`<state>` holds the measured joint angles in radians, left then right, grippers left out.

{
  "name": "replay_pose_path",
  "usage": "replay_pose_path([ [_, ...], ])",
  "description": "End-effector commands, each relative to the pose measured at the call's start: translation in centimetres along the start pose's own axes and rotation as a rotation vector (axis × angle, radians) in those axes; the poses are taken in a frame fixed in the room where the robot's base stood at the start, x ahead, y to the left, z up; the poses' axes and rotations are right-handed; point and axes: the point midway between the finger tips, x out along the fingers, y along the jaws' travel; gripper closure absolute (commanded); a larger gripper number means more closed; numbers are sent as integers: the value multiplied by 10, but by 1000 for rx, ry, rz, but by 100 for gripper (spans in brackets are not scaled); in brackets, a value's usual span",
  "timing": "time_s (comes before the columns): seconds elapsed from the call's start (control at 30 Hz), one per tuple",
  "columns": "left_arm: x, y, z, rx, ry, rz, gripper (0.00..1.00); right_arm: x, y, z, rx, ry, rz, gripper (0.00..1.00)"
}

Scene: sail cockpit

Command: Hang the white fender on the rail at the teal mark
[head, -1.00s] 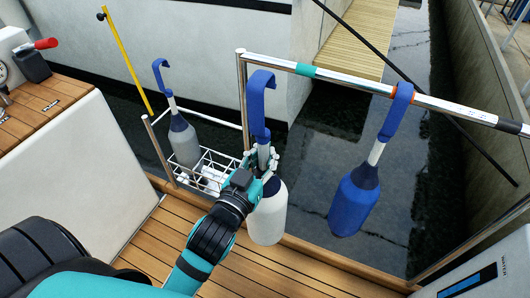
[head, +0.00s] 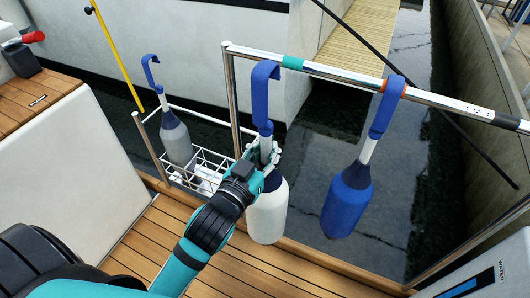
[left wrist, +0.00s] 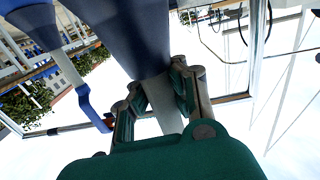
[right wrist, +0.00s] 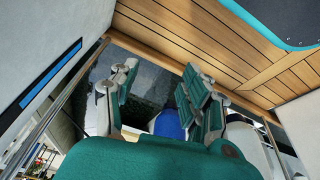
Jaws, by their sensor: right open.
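The white fender (head: 267,212) has a navy top, a pale neck and a blue hook (head: 260,98). My left gripper (head: 266,155) is shut on its neck and holds it upright. The left wrist view also shows the gripper (left wrist: 160,100) around the pale neck. The hook's top overlaps the metal rail (head: 340,74), just left of the teal mark (head: 292,62); I cannot tell whether it is over the rail or in front of it. My right gripper (right wrist: 160,100) is open and empty in the right wrist view; it is not in the head view.
A blue fender (head: 346,205) hangs on the rail at an orange mark, right of the teal mark. A grey fender (head: 176,140) stands in a white wire basket (head: 212,165) at the left. A black line crosses behind the rail. A post holds the rail's left end.

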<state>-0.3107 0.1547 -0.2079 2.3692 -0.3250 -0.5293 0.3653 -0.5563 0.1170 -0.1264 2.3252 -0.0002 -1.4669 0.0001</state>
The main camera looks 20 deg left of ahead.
Motion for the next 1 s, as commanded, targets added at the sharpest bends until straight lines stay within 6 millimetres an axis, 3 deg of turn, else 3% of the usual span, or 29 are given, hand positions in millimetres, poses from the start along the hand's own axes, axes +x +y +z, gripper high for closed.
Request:
replay_pose_path([
  [1.0,77,-4,-4,1,7,1,100,-35,1,3,1,15,2,53],
])
